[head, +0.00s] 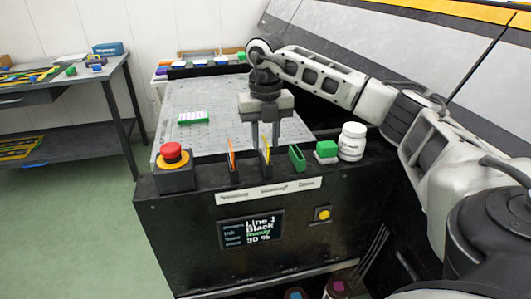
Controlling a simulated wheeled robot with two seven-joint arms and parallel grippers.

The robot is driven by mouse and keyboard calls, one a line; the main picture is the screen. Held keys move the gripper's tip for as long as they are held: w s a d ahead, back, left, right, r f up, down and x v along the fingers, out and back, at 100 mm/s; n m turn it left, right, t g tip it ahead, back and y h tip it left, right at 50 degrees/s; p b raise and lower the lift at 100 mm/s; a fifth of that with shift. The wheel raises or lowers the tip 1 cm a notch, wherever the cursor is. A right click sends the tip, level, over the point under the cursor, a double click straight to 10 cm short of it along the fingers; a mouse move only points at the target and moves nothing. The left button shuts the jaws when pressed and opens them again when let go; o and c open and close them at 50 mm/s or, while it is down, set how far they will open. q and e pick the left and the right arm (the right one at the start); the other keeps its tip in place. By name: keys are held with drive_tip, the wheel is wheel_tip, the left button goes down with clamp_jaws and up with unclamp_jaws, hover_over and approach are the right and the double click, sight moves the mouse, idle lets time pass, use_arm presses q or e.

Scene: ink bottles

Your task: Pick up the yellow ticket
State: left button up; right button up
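The yellow ticket (266,153) stands upright, seen nearly edge-on, in the middle of the top front ledge of the black machine (190,220). My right gripper (265,144) points down directly over it. Its two fingers are apart, with the ticket's upper part between or just behind them. I cannot tell whether either finger touches it. An orange ticket (231,154) stands to the left, and a green ticket or holder (297,157) to the right. My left gripper is not in view.
A red stop button (171,152) sits at the ledge's left end. A green-topped block (326,148) and a white bottle (352,142) stand at the right. Behind is a grey plate (215,145) with a green-and-white piece (193,118). A side table (90,80) stands left.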

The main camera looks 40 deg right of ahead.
drive_tip(key=shift+f, duration=0.95)
drive_tip(key=shift+c, duration=0.3)
clamp_jaws()
drive_tip(key=shift+r, duration=0.1)
